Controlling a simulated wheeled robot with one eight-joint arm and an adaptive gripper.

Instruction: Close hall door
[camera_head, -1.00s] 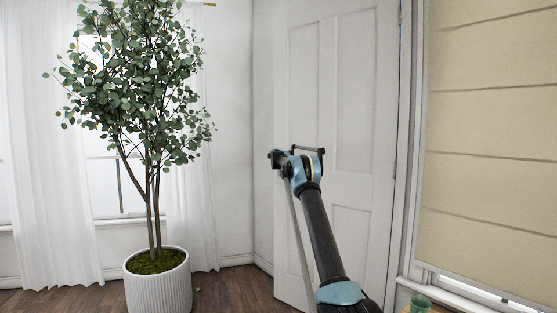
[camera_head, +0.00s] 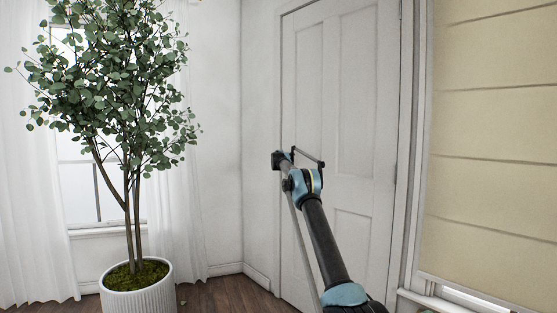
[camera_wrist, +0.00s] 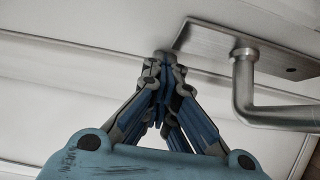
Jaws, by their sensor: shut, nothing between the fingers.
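The white panelled hall door (camera_head: 355,130) fills the middle right of the head view. Its face looks about flush in its frame; I cannot tell if it is latched. In the wrist view, a grey metal lever handle (camera_wrist: 243,95) stands out from a flat plate (camera_wrist: 215,42) on the door. My gripper (camera_wrist: 163,57) is shut and empty, with its fingertips close to the left end of that plate. Contact with the door cannot be told. In the head view, my arm reaches up to the left part of the door, and the fingertips are not clear there.
A potted tree (camera_head: 135,290) stands at the left before a curtained window (camera_head: 100,190). A beige blind (camera_head: 490,120) hangs over a window right of the door. Bare wood floor (camera_head: 225,297) lies between the pot and the door.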

